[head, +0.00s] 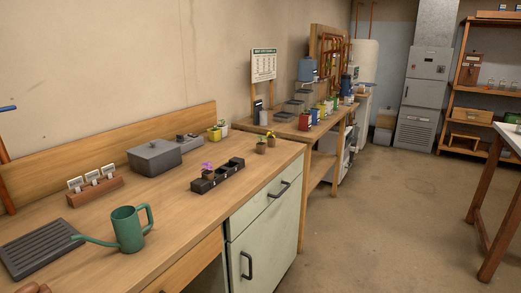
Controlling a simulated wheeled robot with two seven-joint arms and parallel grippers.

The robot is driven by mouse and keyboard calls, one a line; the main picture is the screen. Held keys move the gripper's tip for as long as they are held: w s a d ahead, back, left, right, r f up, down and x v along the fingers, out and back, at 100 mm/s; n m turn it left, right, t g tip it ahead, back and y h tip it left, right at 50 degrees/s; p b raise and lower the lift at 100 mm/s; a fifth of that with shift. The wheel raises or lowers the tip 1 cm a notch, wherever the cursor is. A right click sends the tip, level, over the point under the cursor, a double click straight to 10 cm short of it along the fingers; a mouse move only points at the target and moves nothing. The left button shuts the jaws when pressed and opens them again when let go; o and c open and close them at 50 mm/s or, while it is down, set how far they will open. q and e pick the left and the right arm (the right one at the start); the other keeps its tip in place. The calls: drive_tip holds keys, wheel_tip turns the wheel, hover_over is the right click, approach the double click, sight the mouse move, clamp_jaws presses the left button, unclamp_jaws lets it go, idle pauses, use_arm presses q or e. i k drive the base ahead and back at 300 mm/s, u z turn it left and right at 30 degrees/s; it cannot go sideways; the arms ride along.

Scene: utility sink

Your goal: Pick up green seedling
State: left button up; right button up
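Two small brown pots with green seedlings stand close together at the right back of the near wooden bench. One green seedling (261,145) is on the left and the other green seedling (270,139) is just right of it and slightly farther back. Both look upright. In front of them a black seedling tray (225,174) holds a purple-flowered plant (207,170) in its left end; its other cells look empty. Neither of my grippers is in view.
A green watering can (127,230) and dark slatted tray (40,250) are at front left. A grey lidded box (154,157), label holder (95,187) and yellow pot (214,134) stand behind. The bench's right front is clear.

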sight(260, 145)
drive_tip(key=z, duration=0.9)
drive_tip(key=k, duration=1.15)
drive_tip(key=z, duration=1)
drive_tip(key=i, duration=0.95)
drive_tip(key=u, duration=0.7)
drive_tip(key=i, duration=2.15)
drive_tip(key=u, duration=2)
drive_tip(key=i, duration=0.9)
drive_tip(key=u, duration=1)
